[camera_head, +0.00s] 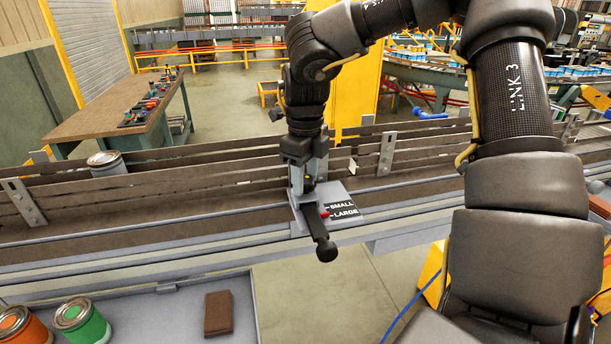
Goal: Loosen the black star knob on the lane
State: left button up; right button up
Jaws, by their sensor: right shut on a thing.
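My right gripper (299,186) points down over the lane's near rail and is shut at the grey bracket (308,198). The black star knob is hidden between and behind the fingers; its shape cannot be made out. A black lever with a rounded end (322,240) sticks out from the bracket towards me. A red pointer (325,214) sits beside it at the plate marked SMALL and LARGE (343,205), nearer to the LARGE line. My left gripper is not in view.
The lane (150,215) runs across the view with brown guide rails. A lidded can (106,163) stands on it at the left. A grey tray (150,290) in front holds an orange can (22,325), a green can (82,322) and a brown block (217,313). My right arm covers much of the right side.

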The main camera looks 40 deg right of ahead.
aim_at(305, 179)
jog(key=shift+s+f, duration=0.1)
jog(key=shift+f, duration=0.05)
jog(key=o, duration=1)
jog(key=shift+w, duration=0.2)
notch_tip(305, 179, up, 11)
jog(key=shift+f+p, duration=0.1)
jog(key=shift+p, duration=0.3)
jog(key=shift+w+a, duration=0.1)
